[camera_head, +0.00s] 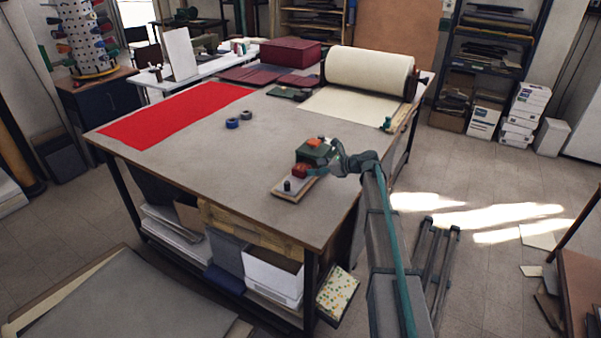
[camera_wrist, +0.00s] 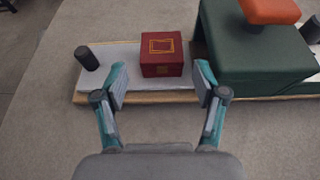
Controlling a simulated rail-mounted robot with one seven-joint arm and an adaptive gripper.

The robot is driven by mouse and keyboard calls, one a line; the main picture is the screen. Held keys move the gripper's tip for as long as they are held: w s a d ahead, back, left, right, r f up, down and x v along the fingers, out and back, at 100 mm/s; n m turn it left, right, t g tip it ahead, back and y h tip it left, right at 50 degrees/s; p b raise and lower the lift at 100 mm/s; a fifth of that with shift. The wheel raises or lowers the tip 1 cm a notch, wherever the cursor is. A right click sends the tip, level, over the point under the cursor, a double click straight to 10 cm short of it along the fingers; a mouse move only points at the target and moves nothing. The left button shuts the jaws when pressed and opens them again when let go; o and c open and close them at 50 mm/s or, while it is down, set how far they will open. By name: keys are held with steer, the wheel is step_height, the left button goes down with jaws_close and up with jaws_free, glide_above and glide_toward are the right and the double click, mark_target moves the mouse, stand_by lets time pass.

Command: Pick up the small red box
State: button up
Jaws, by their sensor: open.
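The small red box (camera_wrist: 161,57) has gold markings and sits on a pale board (camera_wrist: 190,88) with a wooden edge in the wrist view. I cannot tell whether the fingertips are lower than the box's top.
A larger green box (camera_wrist: 250,45) with an orange piece (camera_wrist: 270,10) on top stands close right of the red box. A black cylinder (camera_wrist: 87,58) stands on the board's left. On the table (camera_head: 215,165) lie blue tape rolls (camera_head: 239,120), a red sheet (camera_head: 175,112) and a cream roll (camera_head: 367,72).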

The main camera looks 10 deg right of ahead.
mark_target(302, 167)
steer(key=b+x, duration=0.1)
steer(key=x, duration=0.5)
steer(key=shift+w+f+b, duration=0.15)
steer(key=shift+f+b, duration=0.05)
steer(key=shift+b, duration=0.1)
steer(key=shift+w+a+f, duration=0.15)
steer(key=shift+w+a, duration=0.1)
steer(key=shift+a, duration=0.2)
steer(key=c, duration=1)
steer(key=shift+c, duration=0.2)
